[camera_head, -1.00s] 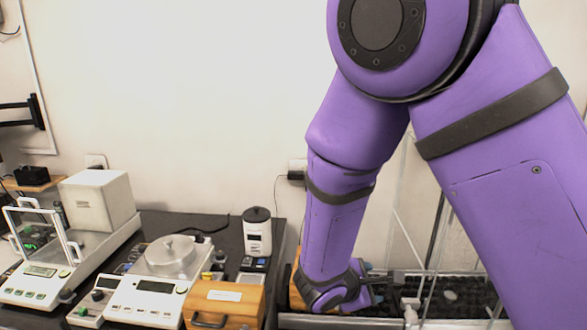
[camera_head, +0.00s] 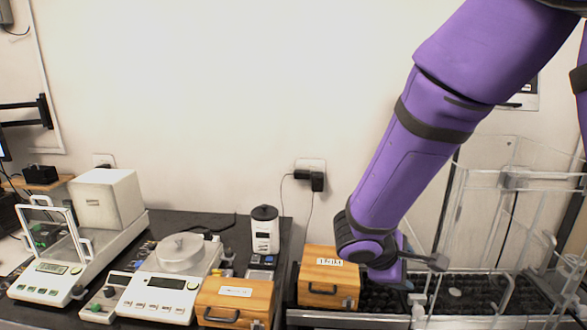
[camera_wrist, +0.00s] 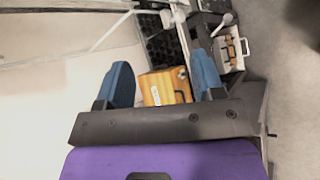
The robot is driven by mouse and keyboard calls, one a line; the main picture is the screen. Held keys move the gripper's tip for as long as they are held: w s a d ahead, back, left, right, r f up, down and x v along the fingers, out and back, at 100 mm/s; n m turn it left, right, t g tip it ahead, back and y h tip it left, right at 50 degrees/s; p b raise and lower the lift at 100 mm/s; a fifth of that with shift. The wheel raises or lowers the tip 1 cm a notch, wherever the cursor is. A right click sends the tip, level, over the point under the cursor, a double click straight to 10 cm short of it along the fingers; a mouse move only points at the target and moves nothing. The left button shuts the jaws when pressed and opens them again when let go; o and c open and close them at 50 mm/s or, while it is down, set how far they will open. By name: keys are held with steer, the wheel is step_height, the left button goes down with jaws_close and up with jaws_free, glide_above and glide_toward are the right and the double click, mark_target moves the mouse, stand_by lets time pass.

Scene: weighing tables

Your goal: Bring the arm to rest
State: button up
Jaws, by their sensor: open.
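My gripper (camera_wrist: 161,58) is open, with its two blue fingers well apart and nothing held between them. In the head view my purple arm reaches down from the upper right, and its wrist hangs over the dark tray at the right. The fingers are mostly hidden there behind my wrist. A wooden box with a white label (camera_head: 328,278) stands just left of my wrist. In the wrist view a wooden box (camera_wrist: 165,87) shows beyond the fingers, in the gap between them; I cannot tell touch from that view, but it looks apart.
A second wooden box (camera_head: 236,301) stands on the dark table. Left of it are a balance with a round pan (camera_head: 157,291) and one with a glass shield (camera_head: 44,272). A white canister (camera_head: 264,230) stands behind. A clear-walled frame (camera_head: 510,178) rises at the right. The wall area above is free.

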steer(key=s+d+r+m+y, duration=0.4)
steer(key=s+r+m, duration=0.2)
steer(key=s+r, duration=0.3)
steer(key=s+d+r+m+t+y, duration=0.1)
steer(key=s+d+r+m+y, duration=0.3)
steer(key=s+r, duration=0.6)
steer(key=r+m, duration=0.1)
steer(key=m, duration=0.1)
steer(key=shift+m, duration=0.3)
steer(key=shift+d, duration=0.1)
